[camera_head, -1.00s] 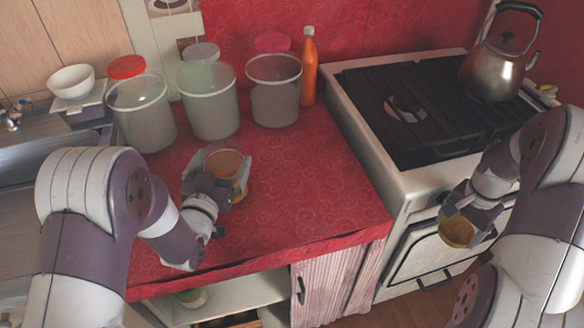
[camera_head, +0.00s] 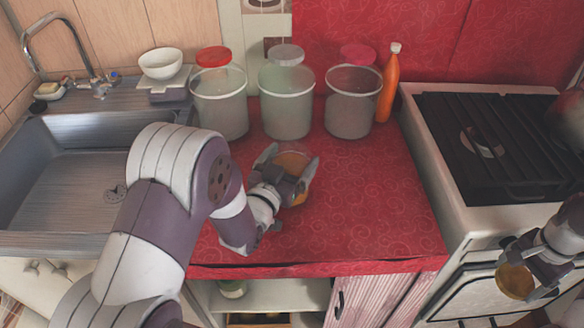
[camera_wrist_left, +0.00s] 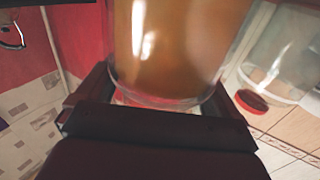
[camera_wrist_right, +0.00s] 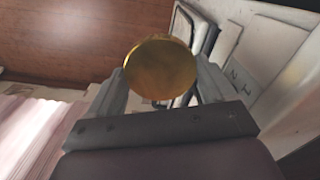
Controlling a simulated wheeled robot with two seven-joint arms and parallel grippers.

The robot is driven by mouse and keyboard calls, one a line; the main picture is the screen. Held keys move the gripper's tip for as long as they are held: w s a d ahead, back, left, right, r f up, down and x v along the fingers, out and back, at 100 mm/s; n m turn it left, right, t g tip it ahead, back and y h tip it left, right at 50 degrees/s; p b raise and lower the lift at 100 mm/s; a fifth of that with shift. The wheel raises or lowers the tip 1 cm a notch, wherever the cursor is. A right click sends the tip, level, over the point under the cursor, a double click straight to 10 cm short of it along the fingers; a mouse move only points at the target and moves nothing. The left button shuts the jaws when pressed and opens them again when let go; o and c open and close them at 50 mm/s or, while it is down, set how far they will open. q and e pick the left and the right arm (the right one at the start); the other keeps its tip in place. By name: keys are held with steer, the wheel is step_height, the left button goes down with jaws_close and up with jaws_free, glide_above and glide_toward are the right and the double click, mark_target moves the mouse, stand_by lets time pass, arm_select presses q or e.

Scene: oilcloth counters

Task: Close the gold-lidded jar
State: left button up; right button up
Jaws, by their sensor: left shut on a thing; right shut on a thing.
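An open clear jar with amber contents (camera_head: 293,162) is between the fingers of my left gripper (camera_head: 284,172), over the red counter in front of the canisters. It fills the top of the left wrist view (camera_wrist_left: 178,45). Whether its base touches the counter I cannot tell. The gold lid (camera_head: 515,281) is in my right gripper (camera_head: 528,262), in front of the stove and apart from the jar. In the right wrist view the lid (camera_wrist_right: 161,67) shows as a round gold disc between the two fingertips.
Lidded canisters (camera_head: 286,103) and an orange bottle (camera_head: 388,85) line the back of the red counter (camera_head: 350,215). The stove (camera_head: 432,190) is at the right, the sink (camera_head: 70,170) at the left with a white bowl (camera_head: 161,63) beside it. The counter right of the jar is clear.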

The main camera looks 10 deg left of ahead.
arm_select(q)
steer(key=shift+r, duration=0.6)
arm_select(e)
steer(key=shift+r, duration=0.15)
arm_select(q)
step_height(320, 180, up, 4)
steer(key=shift+f+p, duration=0.2)
steer(key=shift+p, duration=0.35)
arm_select(e)
steer(key=shift+r, duration=0.45)
arm_select(q)
steer(key=d+r, duration=0.6)
steer(key=d, duration=0.5)
steer(key=shift+s+d+r+p, duration=0.15)
steer(key=shift+d+r+p, duration=0.1)
steer(key=shift+d+p, duration=0.15)
arm_select(e)
steer(key=shift+r, duration=0.35)
